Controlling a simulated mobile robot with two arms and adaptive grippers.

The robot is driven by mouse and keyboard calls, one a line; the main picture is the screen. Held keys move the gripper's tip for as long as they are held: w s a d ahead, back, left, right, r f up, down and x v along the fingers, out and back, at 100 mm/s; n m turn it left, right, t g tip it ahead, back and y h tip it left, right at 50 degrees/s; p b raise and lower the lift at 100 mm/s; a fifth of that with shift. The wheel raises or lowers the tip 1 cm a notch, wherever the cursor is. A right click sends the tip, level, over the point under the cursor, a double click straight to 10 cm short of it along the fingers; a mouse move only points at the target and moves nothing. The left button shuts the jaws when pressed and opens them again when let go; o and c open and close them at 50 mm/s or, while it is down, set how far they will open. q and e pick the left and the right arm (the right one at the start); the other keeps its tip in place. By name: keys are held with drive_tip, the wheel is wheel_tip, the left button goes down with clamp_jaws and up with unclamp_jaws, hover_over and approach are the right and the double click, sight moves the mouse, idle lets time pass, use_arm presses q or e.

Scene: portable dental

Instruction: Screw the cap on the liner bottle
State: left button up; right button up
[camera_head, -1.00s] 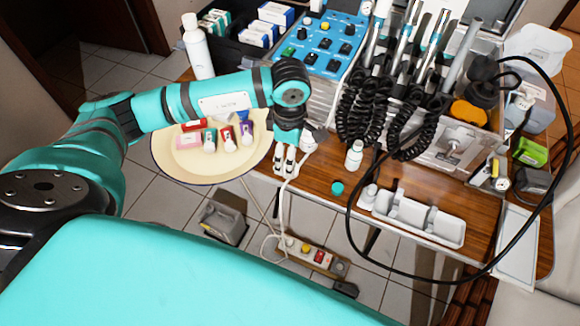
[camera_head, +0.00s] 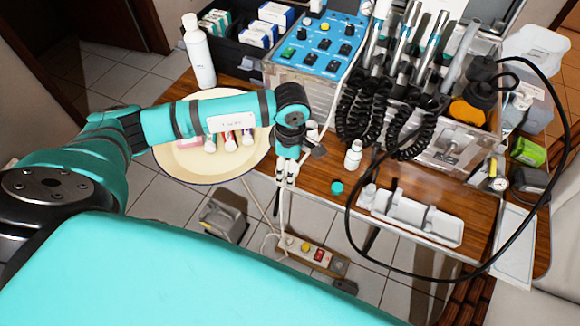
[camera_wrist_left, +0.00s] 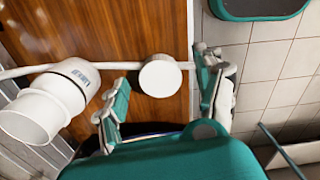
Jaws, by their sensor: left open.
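A small white bottle (camera_head: 353,155), which looks like the liner bottle, stands upright on the wooden table in the head view. A teal cap (camera_head: 337,187) lies on the table just in front of it, apart from it. My left gripper (camera_head: 285,181) points down at the table's left front edge, left of the cap and bottle. In the left wrist view its fingers (camera_wrist_left: 165,95) are spread. A round white object (camera_wrist_left: 160,75) shows between them, not visibly gripped; I cannot tell what it is. The teal cap is not visible in the wrist view. My right gripper is not in view.
A white holder (camera_head: 415,218) sits right of the cap. A black hose (camera_head: 350,225) loops beside it. A white cable (camera_wrist_left: 30,70) runs past my left fingers. A white cup-like container (camera_wrist_left: 45,100) is left of them.

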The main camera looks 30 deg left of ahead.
use_arm(q)
drive_tip(key=c, duration=0.8)
drive_tip(key=shift+r, duration=0.15)
drive_tip(key=shift+r, duration=0.5)
wheel_tip(320, 180, up, 2)
drive_tip(key=shift+r+b, duration=0.15)
drive_tip(key=shift+b, duration=0.2)
drive_tip(key=s+d+r+b, duration=0.1)
drive_tip(key=s+d+b, duration=0.1)
drive_tip(key=s, duration=1.3)
drive_tip(key=shift+s+d+r, duration=0.25)
drive_tip(key=shift+s+d, duration=0.1)
drive_tip(key=shift+s, duration=0.05)
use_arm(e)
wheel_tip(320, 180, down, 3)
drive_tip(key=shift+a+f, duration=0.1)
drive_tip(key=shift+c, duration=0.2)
